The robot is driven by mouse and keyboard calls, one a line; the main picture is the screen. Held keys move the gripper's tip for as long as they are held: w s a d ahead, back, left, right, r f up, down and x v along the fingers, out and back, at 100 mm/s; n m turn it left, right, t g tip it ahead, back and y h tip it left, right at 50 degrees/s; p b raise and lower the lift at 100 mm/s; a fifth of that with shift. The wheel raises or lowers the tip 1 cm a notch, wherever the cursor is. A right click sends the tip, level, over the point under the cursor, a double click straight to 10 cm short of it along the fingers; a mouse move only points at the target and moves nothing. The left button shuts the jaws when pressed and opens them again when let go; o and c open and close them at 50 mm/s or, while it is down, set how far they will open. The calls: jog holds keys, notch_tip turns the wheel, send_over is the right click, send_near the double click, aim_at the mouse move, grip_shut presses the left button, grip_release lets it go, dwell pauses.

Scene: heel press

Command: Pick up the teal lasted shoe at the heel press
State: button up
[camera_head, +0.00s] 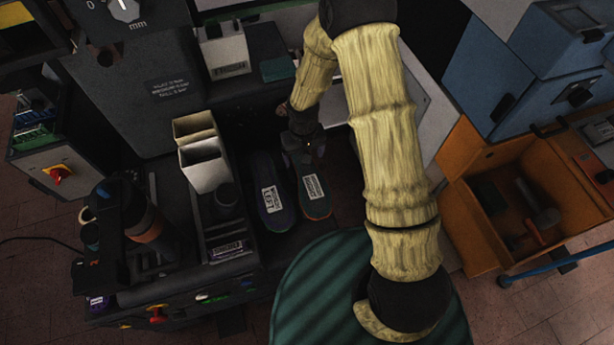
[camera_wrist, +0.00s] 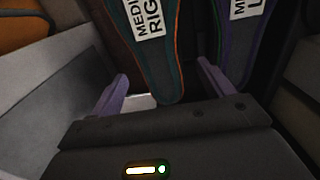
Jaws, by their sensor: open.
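The teal lasted shoe (camera_head: 318,208) has orange trim and a white label, and lies in a dark recess at the heel press. In the wrist view the teal shoe (camera_wrist: 158,62) points its narrow end toward me; its label partly reads "MEDI… RIG". A purple shoe (camera_head: 264,172) with a similar label lies beside it, on the left in the head view; it shows at the right in the wrist view (camera_wrist: 232,50). My gripper (camera_wrist: 163,80) is open, its purple fingers on either side of the teal shoe's narrow end, with nothing clamped. Contact cannot be told.
White and tan bins (camera_head: 204,168) stand left of the shoes on a dark bench. A green striped round surface (camera_head: 300,300) is in front. An orange open box (camera_head: 500,225) with tools and a blue cabinet (camera_head: 540,65) stand at the right. A pale wall or panel borders the recess on the right.

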aim_at(305, 167)
jog(key=shift+f, duration=1.7)
jog(key=shift+d+f, duration=0.1)
jog(key=shift+f, duration=2.55)
jog(key=c, duration=1.3)
